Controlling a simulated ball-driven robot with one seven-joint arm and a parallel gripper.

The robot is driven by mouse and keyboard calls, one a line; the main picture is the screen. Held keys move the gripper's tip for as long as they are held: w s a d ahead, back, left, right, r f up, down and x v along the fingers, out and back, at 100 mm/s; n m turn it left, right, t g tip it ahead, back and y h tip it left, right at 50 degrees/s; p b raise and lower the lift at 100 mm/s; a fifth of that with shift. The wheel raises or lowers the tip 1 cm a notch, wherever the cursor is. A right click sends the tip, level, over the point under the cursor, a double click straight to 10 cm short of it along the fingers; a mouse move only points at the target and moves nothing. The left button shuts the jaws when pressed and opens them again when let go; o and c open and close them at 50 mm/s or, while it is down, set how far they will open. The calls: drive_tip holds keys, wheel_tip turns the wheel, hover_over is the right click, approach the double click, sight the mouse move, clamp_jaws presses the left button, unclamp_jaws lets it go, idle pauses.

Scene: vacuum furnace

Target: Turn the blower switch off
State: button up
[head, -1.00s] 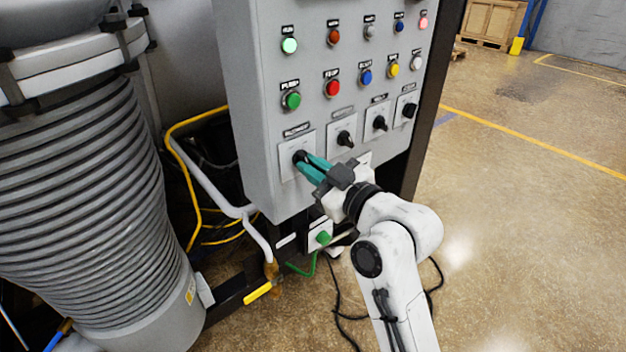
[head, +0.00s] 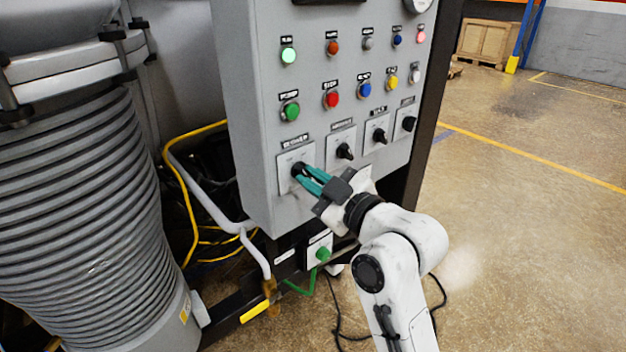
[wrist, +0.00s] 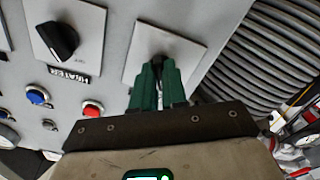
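The leftmost black rotary switch sits on a white plate (head: 283,182) in the lower row of the grey panel. Its label is too blurred to read surely in the head view. My gripper (head: 302,177) reaches it from the lower right, with its two teal fingers on the knob (head: 297,168). In the wrist view, my gripper's green fingers (wrist: 159,82) stand close together on either side of the black knob (wrist: 160,45) and appear closed on it. The fingers hide much of the knob, so its pointing direction is unclear.
The neighbouring switch (wrist: 57,40) is labelled HEATER in the wrist view. More rotary switches (head: 379,135) continue right, with rows of buttons (head: 331,99) above. A ribbed grey column (head: 85,200) stands left. A green knob (head: 322,254) sits below. Open floor lies right.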

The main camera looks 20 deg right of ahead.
drive_tip(key=o, duration=0.4)
drive_tip(key=shift+o, duration=0.2)
drive_tip(key=b+v, duration=0.1)
drive_tip(key=v, duration=0.9)
drive_tip(key=shift+s+d, duration=0.15)
drive_tip(key=shift+s, duration=0.25)
drive_tip(key=s+f+m+g+h+p, duration=0.15)
drive_tip(key=s+f+g, duration=0.25)
drive_tip(key=f, duration=0.5)
drive_tip(key=s+f+m+g+h+p, duration=0.1)
drive_tip(key=s+f+m+g+p, duration=0.15)
drive_tip(key=f, duration=0.55)
drive_tip(key=s+d+f+m+g+h, duration=0.1)
drive_tip(key=s+f+m+g, duration=0.1)
drive_tip(key=s, duration=0.5)
drive_tip(key=s+d+f+m+g+h+p, duration=0.1)
drive_tip(key=s+d+f+m+g, duration=0.1)
drive_tip(key=s+f+g, duration=0.2)
drive_tip(key=s+d+f+m+g+h, duration=0.1)
drive_tip(key=s+f+m+g, duration=0.1)
drive_tip(key=s+f, duration=0.4)
drive_tip(key=s+g, duration=0.1)
drive_tip(key=s, duration=0.3)
drive_tip(key=shift+s+d+f+g+p, duration=0.2)
drive_tip(key=shift+d+g+p, duration=0.1)
drive_tip(key=shift+g+p, duration=0.1)
